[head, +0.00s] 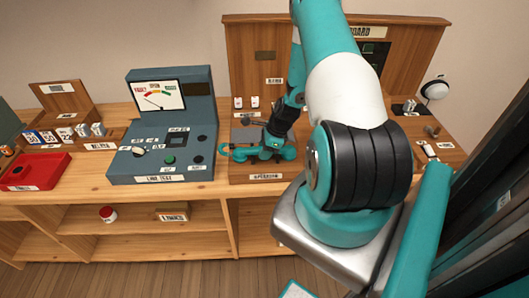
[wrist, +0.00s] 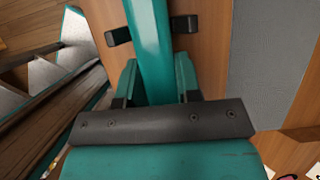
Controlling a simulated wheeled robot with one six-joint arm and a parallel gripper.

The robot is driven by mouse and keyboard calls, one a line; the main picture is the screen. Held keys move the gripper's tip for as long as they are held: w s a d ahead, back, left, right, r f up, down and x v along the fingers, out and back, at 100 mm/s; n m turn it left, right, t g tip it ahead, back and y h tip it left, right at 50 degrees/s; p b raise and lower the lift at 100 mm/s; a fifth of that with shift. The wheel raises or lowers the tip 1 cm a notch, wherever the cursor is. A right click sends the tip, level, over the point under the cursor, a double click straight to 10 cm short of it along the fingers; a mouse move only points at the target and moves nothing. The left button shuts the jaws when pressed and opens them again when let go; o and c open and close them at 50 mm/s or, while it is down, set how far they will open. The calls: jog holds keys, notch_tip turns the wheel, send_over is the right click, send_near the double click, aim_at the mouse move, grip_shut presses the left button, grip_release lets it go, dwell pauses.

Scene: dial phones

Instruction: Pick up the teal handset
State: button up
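The teal handset (wrist: 150,35) runs lengthwise up the middle of the wrist view. Its near end is hidden behind the dark bar of my gripper. My gripper (wrist: 161,75) has one teal finger on each side of the handset. I see no clear gap, but cannot tell whether the fingers press on it. Two black cradle prongs (wrist: 185,24) stand on either side of the handset farther up. In the head view my gripper (head: 264,147) is low over the wooden operator desk (head: 262,179), with teal parts around it; handset and fingers are hard to tell apart there.
A blue-grey line test box (head: 160,168) with a dial stands left of the operator desk. A red tray (head: 38,170) and a wooden rack of number cards (head: 68,105) are farther left. A tall wooden board (head: 254,40) rises behind my gripper. A round white lamp (head: 436,89) is at right.

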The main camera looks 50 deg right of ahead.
jog(key=shift+c, duration=0.5)
jog(key=shift+r, duration=0.45)
notch_tip(320, 180, up, 20)
jog(key=b, duration=0.3)
jog(key=shift+f, duration=0.15)
